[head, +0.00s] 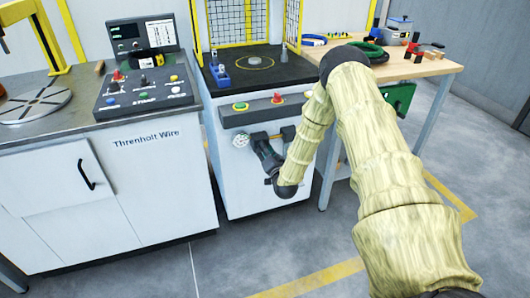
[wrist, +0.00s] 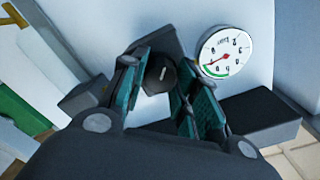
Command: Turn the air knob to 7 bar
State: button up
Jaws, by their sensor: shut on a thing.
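The air knob (wrist: 161,74) is a black round knob with a pale mark line, on the white front of the machine cabinet. In the wrist view my gripper (wrist: 158,82) is shut on the knob, with its teal-padded fingers on either side of it. A round white gauge (wrist: 222,51) with a red needle and a green arc sits just to the right of the knob. It looks rotated, and its exact reading is hard to make out. In the head view my gripper (head: 268,148) is at the cabinet front beside the gauge (head: 240,140), and the knob is hidden there.
Above, a control strip (head: 252,108) with coloured buttons juts from the cabinet (head: 240,185). A counter with a control console (head: 145,90) stands at left. A wooden table (head: 420,68) with coils and tools is at right, a green bin (head: 398,98) beneath it.

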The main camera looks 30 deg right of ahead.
dwell(0.4)
jog(key=o, duration=1)
jog(key=shift+o, duration=0.2)
jog(key=v, duration=1.2)
jog(key=shift+d+f, duration=0.1)
